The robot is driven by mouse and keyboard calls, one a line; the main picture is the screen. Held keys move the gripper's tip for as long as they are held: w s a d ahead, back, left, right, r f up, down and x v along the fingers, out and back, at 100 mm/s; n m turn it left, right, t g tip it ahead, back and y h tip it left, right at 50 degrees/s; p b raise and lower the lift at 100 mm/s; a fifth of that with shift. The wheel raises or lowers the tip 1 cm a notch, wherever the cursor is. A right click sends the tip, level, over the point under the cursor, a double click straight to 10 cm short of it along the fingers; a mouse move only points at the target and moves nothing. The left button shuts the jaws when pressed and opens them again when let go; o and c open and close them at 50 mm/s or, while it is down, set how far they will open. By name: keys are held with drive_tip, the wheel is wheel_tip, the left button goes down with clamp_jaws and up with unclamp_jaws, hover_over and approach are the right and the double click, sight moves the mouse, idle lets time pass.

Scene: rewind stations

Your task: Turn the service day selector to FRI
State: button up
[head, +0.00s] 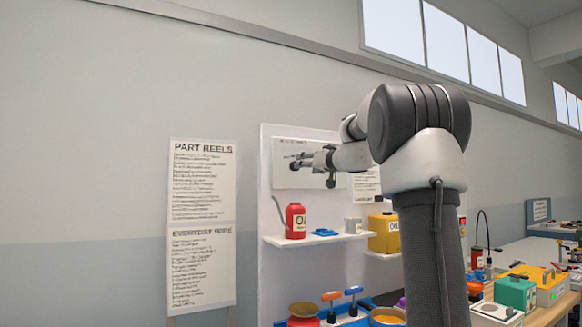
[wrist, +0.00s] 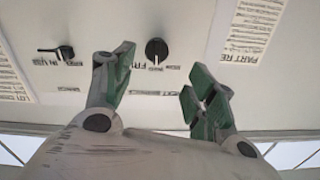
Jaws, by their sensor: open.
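The service day selector looks to be the round black knob (wrist: 156,50) on the white sign panel in the wrist view. Small labels surround it, and the one on its left seems to read FRI.
A second black knob with a lever shape (wrist: 58,50) sits left on the same panel, near a label like IN USE.

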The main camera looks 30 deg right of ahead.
drive_tip(key=w+n, duration=0.1)
drive_tip(key=w, duration=0.7)
drive_tip(key=c, duration=1)
